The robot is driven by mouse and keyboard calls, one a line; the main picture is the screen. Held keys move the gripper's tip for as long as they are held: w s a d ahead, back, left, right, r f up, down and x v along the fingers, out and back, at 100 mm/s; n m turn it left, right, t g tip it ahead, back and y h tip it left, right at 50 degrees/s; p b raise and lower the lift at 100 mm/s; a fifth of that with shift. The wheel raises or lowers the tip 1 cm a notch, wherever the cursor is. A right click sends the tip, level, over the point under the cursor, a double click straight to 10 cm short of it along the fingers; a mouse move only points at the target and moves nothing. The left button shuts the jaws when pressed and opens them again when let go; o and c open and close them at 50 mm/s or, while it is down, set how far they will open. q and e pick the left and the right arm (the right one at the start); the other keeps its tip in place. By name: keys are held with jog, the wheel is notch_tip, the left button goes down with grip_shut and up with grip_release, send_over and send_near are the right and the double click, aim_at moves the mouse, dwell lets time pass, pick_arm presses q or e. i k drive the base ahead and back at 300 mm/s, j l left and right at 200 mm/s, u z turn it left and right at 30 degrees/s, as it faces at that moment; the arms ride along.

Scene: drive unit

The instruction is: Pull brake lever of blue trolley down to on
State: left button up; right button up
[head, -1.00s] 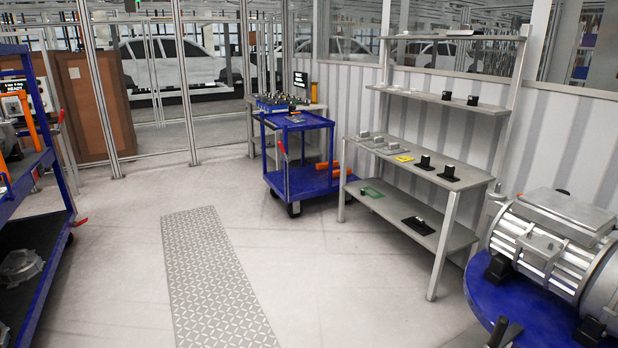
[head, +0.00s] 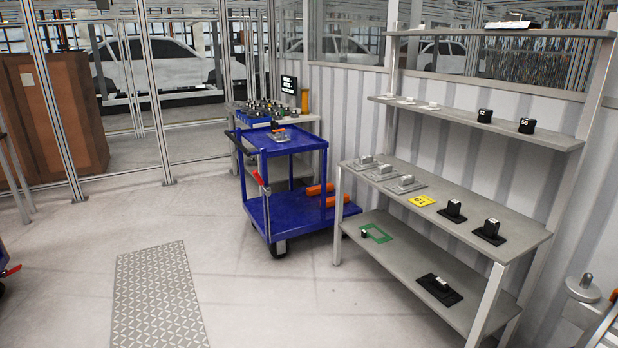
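The blue trolley (head: 291,209) stands ahead, near the middle of the head view, beside the grey shelf rack. A brake lever (head: 261,182) with a red grip shows at its near left corner, slanting upward to the left. A metal part lies on the trolley's top tray, and orange cylindrical items (head: 322,189) lie on and by its lower tray. Neither of my grippers is in view.
A grey shelf rack (head: 440,216) with small parts stands along the right wall. A workbench (head: 234,112) with parts stands behind the trolley. A brown cabinet (head: 60,120) is at the left. The floor ahead, with a patterned metal strip (head: 158,298), is clear.

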aim_at(257, 176)
jog(key=i+u, duration=0.2)
jog(key=i, duration=0.35)
jog(key=i+u, duration=0.15)
jog(key=i, duration=0.4)
jog(key=i+l+u, duration=0.2)
jog(key=i, duration=0.35)
jog(key=i+j+z, duration=0.1)
jog(key=i, duration=1.9)
